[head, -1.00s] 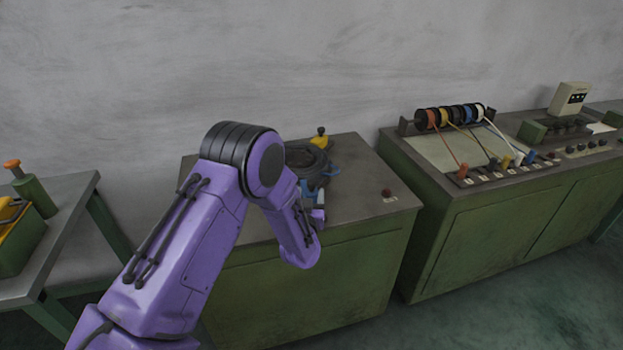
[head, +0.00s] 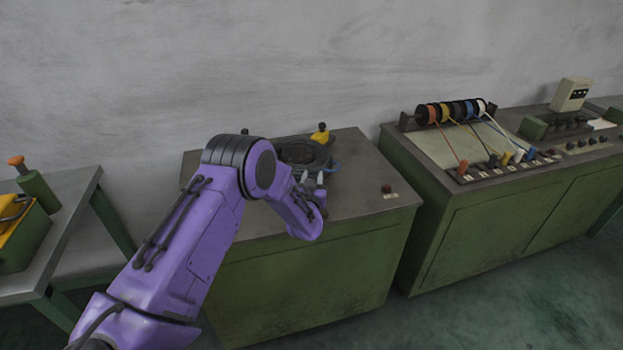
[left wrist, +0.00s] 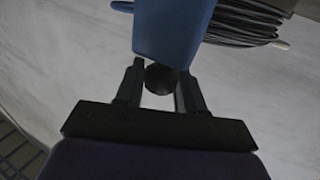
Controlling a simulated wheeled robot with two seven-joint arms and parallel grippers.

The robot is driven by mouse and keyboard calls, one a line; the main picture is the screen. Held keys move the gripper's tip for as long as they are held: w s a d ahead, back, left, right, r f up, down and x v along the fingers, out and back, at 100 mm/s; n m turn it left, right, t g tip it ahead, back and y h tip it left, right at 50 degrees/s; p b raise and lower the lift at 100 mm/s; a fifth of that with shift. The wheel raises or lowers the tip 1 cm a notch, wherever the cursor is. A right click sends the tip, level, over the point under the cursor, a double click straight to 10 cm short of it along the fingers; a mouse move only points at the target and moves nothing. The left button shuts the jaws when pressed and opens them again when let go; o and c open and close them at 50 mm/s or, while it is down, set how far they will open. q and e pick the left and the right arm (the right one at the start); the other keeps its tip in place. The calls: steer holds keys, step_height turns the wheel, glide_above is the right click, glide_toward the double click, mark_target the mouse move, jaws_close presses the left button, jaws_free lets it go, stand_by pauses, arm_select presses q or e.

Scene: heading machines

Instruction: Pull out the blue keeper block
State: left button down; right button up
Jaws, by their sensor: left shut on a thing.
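The blue keeper block (left wrist: 172,30) fills the top middle of the left wrist view, with a dark round knob (left wrist: 160,79) at its near end. My left gripper (left wrist: 161,72) has its two fingers on either side of this knob and is shut on it. In the head view my left gripper (head: 318,181) is at the front right of the round dark coil unit (head: 303,153) on the green cabinet. The block is mostly hidden there by my gripper and arm. I cannot tell whether the block still touches the unit. My right gripper is not in view.
A yellow piece with a black knob (head: 320,134) stands behind the coil. A console with coloured spools (head: 455,112) is at right, a metal table (head: 65,210) at left.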

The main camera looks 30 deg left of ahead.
arm_select(q)
steer(key=s+d, duration=0.1)
steer(key=d, duration=0.1)
steer(key=s+d, duration=0.2)
steer(key=shift+s+d, duration=0.2)
steer(key=shift+s, duration=0.05)
steer(key=shift+a+f, duration=0.1)
steer(key=shift+a, duration=0.05)
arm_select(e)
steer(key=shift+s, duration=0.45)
arm_select(q)
steer(key=c, duration=0.8)
jaws_free()
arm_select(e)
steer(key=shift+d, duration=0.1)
arm_select(q)
steer(key=shift+s, duration=0.1)
